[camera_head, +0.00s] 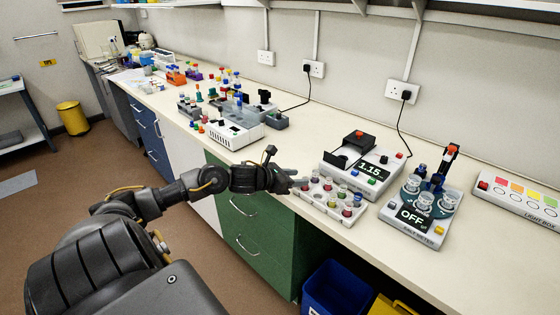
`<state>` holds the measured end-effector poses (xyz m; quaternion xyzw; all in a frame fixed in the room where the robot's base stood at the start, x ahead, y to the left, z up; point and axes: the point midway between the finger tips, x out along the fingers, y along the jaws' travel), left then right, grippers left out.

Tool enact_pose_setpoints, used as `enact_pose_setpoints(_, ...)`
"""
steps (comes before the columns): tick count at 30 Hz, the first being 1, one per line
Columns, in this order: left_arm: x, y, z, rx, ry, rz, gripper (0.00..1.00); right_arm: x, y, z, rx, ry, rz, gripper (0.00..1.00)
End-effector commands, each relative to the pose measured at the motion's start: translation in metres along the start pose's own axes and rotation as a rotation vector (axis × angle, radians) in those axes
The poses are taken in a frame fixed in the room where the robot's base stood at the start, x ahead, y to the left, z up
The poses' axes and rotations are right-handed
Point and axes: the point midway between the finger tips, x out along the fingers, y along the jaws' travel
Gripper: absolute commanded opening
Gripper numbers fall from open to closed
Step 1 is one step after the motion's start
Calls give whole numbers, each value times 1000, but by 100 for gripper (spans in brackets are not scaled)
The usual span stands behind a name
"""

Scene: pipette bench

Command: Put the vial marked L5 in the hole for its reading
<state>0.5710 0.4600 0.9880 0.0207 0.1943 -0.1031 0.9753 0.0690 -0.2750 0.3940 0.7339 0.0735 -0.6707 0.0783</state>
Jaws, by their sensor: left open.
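A pale rack (318,207) near the bench's front edge holds several small vials with coloured contents or caps. Marks on the vials are too small to read, so I cannot tell which is L5. My left gripper (297,180) is open at the rack's left end, with its fingers beside the rack; whether it touches a vial I cannot tell. Behind the rack, a white meter (345,178) shows 1.15 on its display. My right gripper is not in view.
A second meter (424,232) reading OFF stands to the right, with round clear-topped cups. A light box (520,205) with coloured squares lies at the far right. A white instrument (228,133) and several coloured items stand farther left. The front right bench is clear.

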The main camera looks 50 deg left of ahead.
Motion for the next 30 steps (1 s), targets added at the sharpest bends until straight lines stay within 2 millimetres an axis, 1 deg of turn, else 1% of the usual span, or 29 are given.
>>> enact_pose_setpoints(1, -9, -1, -4, 8, 6, -3, 43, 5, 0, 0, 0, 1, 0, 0)
enact_pose_setpoints(6, -36, -1, -4, 7, 7, -3, 43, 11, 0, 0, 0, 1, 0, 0)
enact_pose_setpoints(14, -67, -2, -2, 3, 5, -4, 43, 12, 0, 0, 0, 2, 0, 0)
enact_pose_setpoints(18, -81, -2, -1, -2, 2, -4, 43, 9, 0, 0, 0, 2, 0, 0)
enact_pose_setpoints(24, -93, -1, 0, -1, 2, -3, 43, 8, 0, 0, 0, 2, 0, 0)
enact_pose_setpoints(30, -97, -1, 0, 0, 1, -2, 43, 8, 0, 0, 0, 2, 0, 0)
